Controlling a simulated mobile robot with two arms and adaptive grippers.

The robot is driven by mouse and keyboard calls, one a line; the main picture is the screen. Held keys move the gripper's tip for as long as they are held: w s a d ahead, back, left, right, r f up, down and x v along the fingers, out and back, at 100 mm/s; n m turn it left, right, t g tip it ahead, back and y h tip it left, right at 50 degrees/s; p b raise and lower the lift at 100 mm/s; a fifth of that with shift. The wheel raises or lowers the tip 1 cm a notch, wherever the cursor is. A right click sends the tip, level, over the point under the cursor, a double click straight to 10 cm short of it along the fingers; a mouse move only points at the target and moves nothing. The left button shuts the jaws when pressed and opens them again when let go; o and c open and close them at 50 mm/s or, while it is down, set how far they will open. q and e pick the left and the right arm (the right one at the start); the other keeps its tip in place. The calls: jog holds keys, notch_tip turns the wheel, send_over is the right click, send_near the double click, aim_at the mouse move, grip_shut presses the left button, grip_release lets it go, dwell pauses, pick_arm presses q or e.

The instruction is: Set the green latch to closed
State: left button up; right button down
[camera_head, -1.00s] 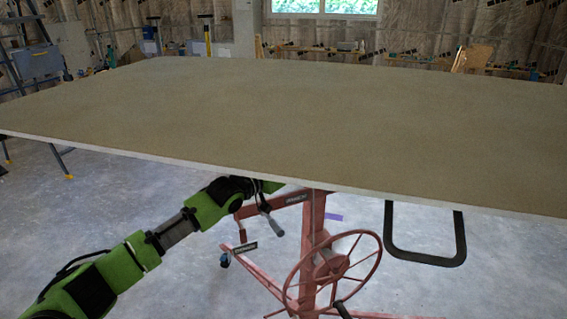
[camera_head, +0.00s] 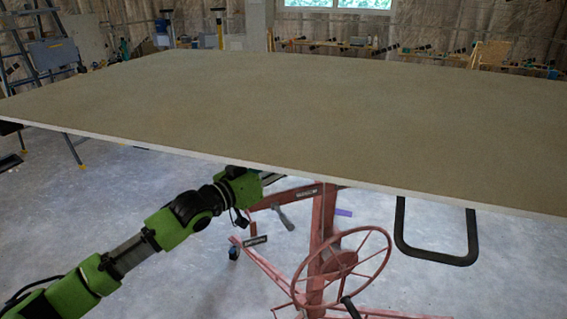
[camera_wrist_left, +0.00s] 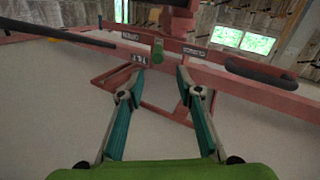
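The green latch (camera_wrist_left: 158,48) is a small upright green piece on the red frame of the lift (camera_wrist_left: 230,82), seen in the left wrist view. My left gripper (camera_wrist_left: 160,76) is open and empty, with its two teal fingers spread apart. The latch stands beyond the fingertips, roughly in line with the gap between them, and no finger appears to touch it. In the head view my left arm reaches under the panel (camera_head: 300,115); the panel hides the gripper's end and the latch. My right gripper is in neither view now.
The lift's red handwheel (camera_head: 340,265) and post stand below the panel. A black U-shaped bar (camera_head: 437,258) hangs under the panel at the right. A dark rod (camera_wrist_left: 60,32) crosses the upper left of the wrist view. Open concrete floor lies around the lift.

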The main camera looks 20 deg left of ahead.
pick_arm(q)
jog(key=s+d+f+g+y, duration=0.15)
jog(key=s+d+f, duration=0.25)
jog(key=s+f, duration=0.45)
jog(key=s+d+f+g+y, duration=0.1)
jog(key=s+d+f+g, duration=0.3)
jog(key=f, duration=0.7)
jog(key=s+a+f+n+g+y, duration=0.15)
jog(key=s+a+f, duration=0.25)
jog(key=s, duration=0.6)
jog(key=s+a+f+g+y, duration=0.3)
jog(key=s+f, duration=0.2)
jog(key=s, duration=0.5)
jog(key=s+a+f+g+y, duration=0.2)
jog(key=s+a+f, duration=0.2)
jog(key=s, duration=0.7)
notch_tip(320, 180, down, 29)
jog(key=s+g+b, duration=0.1)
jog(key=g+b, duration=0.1)
jog(key=b, duration=0.1)
jog(key=s+a+f+b, duration=0.1)
jog(key=s+a+f, duration=0.1)
jog(key=s+f, duration=1.5)
jog(key=shift+a+f+g+b, duration=0.3)
jog(key=shift+f+g+b, duration=0.1)
jog(key=shift+f, duration=0.1)
